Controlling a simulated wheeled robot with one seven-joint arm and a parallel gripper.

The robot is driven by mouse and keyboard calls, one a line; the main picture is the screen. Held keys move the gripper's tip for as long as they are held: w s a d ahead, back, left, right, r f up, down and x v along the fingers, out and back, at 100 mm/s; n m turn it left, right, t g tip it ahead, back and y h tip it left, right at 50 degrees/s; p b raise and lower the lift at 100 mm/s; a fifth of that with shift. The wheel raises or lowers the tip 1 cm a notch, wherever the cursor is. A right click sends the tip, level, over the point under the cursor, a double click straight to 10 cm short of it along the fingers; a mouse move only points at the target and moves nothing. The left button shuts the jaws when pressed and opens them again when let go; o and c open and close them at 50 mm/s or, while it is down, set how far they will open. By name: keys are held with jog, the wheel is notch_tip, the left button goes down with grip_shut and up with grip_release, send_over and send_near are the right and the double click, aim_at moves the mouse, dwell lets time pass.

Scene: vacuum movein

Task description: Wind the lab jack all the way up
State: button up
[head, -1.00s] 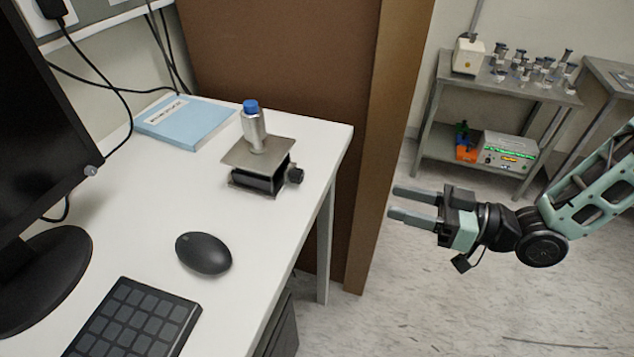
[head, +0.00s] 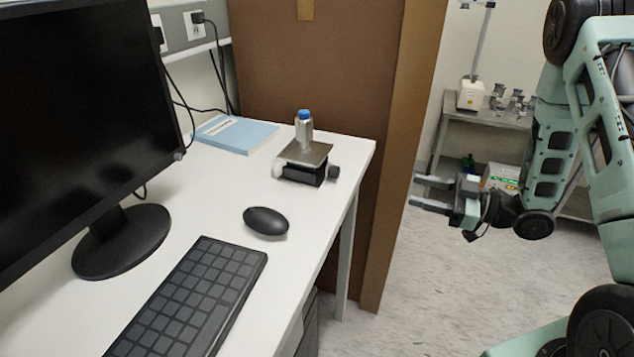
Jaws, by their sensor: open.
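The lab jack (head: 303,164) stands low on the white desk near its far right corner, with a flat metal top plate and a dark body. A dark knob (head: 334,172) sticks out of its right side. My gripper (head: 431,191) is open and empty, to the right of the desk and apart from the jack. Its two fingers point left towards the desk side.
A black mouse (head: 266,221), a keyboard (head: 190,300) and a monitor (head: 85,110) are on the desk (head: 225,185). A blue book (head: 236,134) lies behind the jack. A brown panel (head: 330,75) stands behind the desk. A metal shelf (head: 480,119) with glassware is at the back right.

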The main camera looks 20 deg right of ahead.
aim_at(339, 172)
jog(key=p+x, duration=0.4)
jog(key=x, duration=1.3)
jog(key=shift+w+a, duration=0.15)
jog(key=c, duration=1)
